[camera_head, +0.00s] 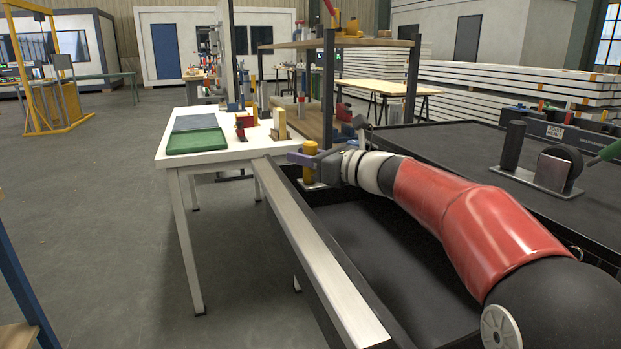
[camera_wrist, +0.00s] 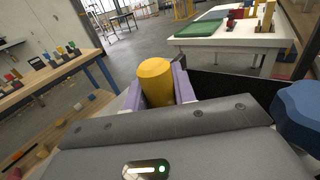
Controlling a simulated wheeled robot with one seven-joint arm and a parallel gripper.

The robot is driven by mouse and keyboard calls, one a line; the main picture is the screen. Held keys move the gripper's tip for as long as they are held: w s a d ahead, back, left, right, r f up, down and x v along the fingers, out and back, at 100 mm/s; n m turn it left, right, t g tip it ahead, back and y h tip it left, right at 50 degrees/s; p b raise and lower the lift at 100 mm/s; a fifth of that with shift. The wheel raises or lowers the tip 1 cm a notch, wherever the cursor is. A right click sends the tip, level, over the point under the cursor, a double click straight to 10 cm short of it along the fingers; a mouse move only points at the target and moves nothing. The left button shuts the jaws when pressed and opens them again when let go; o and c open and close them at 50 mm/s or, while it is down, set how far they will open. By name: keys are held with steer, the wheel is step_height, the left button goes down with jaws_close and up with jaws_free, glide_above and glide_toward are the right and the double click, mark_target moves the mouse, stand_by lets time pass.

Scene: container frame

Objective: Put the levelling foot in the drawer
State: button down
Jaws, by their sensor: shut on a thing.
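The levelling foot shows as a yellow cylinder (camera_head: 310,149) in the head view and between the fingers in the wrist view (camera_wrist: 156,82). My gripper (camera_head: 306,159) is shut on it with its purple-grey fingers, one on each side. Its lower part shows below the fingers, with a pale base. The open drawer (camera_head: 319,262) has a black inside and a long pale front edge. The foot is upright at the drawer's far left corner, in the picture just inside that edge. I cannot tell whether its base touches the drawer floor.
A white table (camera_head: 232,155) with a green tray (camera_head: 197,141) and small parts stands beyond the drawer. The black worktop (camera_head: 455,160) to the right carries a roller fixture (camera_head: 540,178). A blue object (camera_wrist: 298,108) is close by at right in the wrist view. The drawer's visible floor looks empty.

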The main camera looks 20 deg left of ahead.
mark_target(299, 180)
steer(key=f, duration=0.6)
steer(key=shift+w+d, duration=0.1)
steer(key=shift+d, duration=0.1)
steer(key=shift+f, duration=3.3)
steer(key=shift+f+b, duration=0.5)
steer(key=shift+f, duration=0.05)
